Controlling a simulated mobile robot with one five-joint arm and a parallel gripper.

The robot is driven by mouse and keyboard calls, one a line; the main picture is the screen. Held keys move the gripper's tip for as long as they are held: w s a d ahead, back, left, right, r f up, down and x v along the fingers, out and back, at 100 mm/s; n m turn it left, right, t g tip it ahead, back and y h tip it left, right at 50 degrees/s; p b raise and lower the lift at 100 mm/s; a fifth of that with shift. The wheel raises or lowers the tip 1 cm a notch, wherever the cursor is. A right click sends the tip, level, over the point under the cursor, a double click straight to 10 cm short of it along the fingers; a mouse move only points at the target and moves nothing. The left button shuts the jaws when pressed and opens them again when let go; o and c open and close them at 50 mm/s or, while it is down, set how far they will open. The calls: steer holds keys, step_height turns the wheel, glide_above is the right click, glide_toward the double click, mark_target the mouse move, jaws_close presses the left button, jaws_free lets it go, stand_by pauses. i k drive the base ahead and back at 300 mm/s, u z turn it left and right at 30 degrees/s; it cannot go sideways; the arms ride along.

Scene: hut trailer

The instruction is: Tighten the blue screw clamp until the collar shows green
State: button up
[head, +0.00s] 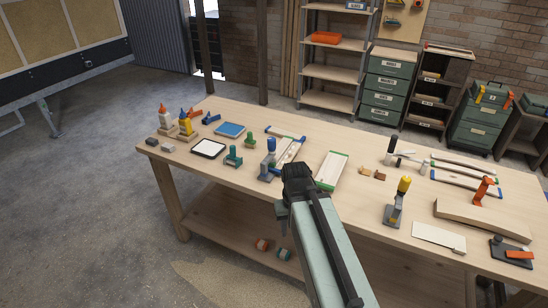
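A blue-topped upright tool with a grey base (267,162), which looks like the blue screw clamp, stands on the workbench just left of my gripper. Its collar is too small to make out, and I cannot tell its colour. A smaller blue tool (211,118) lies farther back at the left; its kind is unclear. My gripper (296,170), dark at the end of my pale green arm, is over the bench's front part, apart from the blue-topped tool in the picture. Its fingers are not distinct, so I cannot tell whether it is open or shut.
The wooden workbench (300,207) holds green clamps (233,156), a green-edged board (332,170), a yellow-topped tool (397,202), an orange clamp (484,190) and glue bottles (185,125). Shelves (332,75) stand behind.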

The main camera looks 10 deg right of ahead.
mark_target(272, 140)
steer(key=u, duration=0.75)
steer(key=i, duration=1.45)
steer(key=u, duration=0.4)
steer(key=k, duration=0.85)
steer(key=u, duration=0.15)
steer(key=i, duration=0.9)
steer(key=z, duration=0.1)
